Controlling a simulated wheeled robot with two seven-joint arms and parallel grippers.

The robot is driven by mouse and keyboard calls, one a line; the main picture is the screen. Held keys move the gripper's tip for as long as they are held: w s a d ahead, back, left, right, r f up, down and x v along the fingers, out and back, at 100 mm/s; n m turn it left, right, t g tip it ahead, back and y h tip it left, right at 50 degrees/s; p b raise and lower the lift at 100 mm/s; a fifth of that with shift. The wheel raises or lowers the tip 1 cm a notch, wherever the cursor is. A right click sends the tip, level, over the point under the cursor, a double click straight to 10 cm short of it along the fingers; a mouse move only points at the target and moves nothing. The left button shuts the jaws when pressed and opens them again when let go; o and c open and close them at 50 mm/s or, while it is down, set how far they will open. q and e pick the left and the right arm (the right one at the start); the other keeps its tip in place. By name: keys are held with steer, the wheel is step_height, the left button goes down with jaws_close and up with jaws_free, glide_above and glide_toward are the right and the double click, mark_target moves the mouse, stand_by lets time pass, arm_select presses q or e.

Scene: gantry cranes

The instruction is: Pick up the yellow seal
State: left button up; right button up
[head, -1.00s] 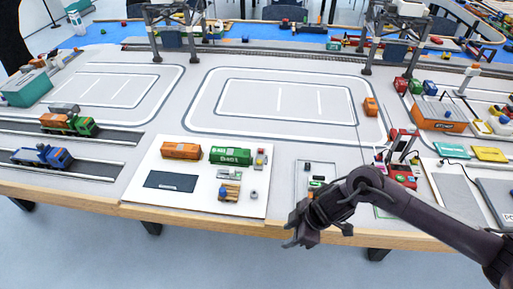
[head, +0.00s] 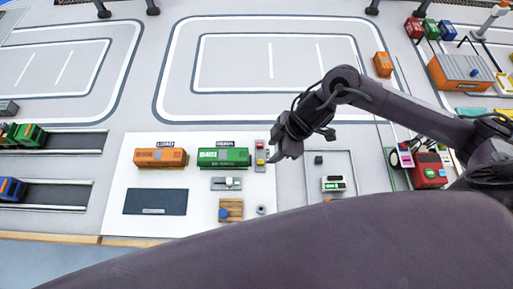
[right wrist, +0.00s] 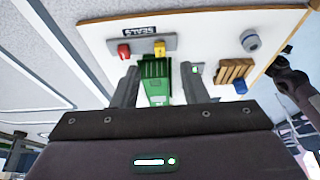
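The yellow seal (head: 260,161) is a small block on a narrow grey strip at the right edge of the white board, beside the red seal (head: 260,146). The yellow seal (right wrist: 160,47) shows clearly in the right wrist view, just beyond the fingers. My right gripper (head: 284,152) is just right of the strip in the head view. In the right wrist view my right gripper (right wrist: 158,85) is open and empty, with the green container (right wrist: 155,82) visible below between its fingers. A dark gripper-like part of my other arm (right wrist: 290,82) shows at the right; its fingers are unclear.
The white board (head: 200,208) also holds an orange container (head: 160,157), a small grey fixture (head: 226,183), a wooden pallet with a blue piece (head: 231,210) and a grey ring (head: 262,209). A large dark arm link of mine covers the lower foreground.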

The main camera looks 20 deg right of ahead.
mark_target(262, 161)
steer(key=shift+x, duration=0.9)
steer(key=p+x, duration=0.1)
steer(key=x, duration=0.3)
steer(key=shift+a+f, duration=0.2)
steer(key=shift+f, duration=0.15)
steer(key=shift+w+a+f, duration=0.1)
steer(key=shift+f, duration=0.15)
arm_select(q)
steer(key=shift+w+r, duration=0.35)
steer(key=shift+r, duration=0.2)
steer(key=shift+s, duration=0.1)
arm_select(e)
steer(key=shift+c, duration=0.3)
arm_select(q)
steer(key=shift+s, duration=0.35)
arm_select(e)
jaws_close()
